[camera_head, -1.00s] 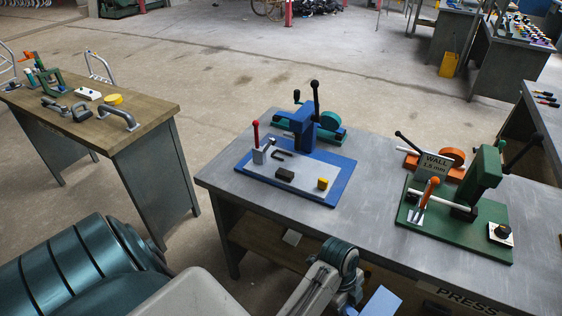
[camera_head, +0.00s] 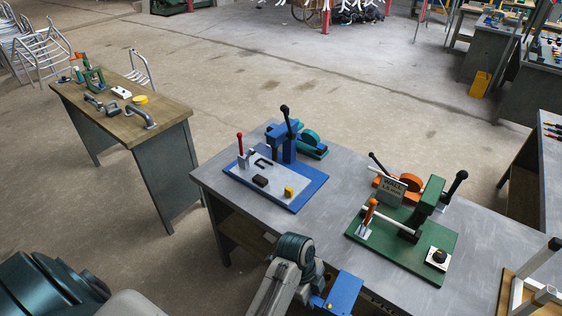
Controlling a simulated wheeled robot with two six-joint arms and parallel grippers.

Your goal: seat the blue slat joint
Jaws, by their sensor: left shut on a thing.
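My left gripper (camera_head: 318,294) is low in the middle of the head view, in front of the bench's near edge. A flat-faced blue piece (camera_head: 345,291) shows at its end, and the gripper is shut on it. The fingertips and the lower part of the piece are cut off or hidden, so I cannot tell its full shape. A blue press (camera_head: 287,146) with a black-knobbed lever stands on a blue base plate (camera_head: 304,192) on the bench. My right gripper is not in view.
A wooden-topped table (camera_head: 125,127) with clamps stands at the left. Open concrete floor (camera_head: 235,105) lies behind the benches.

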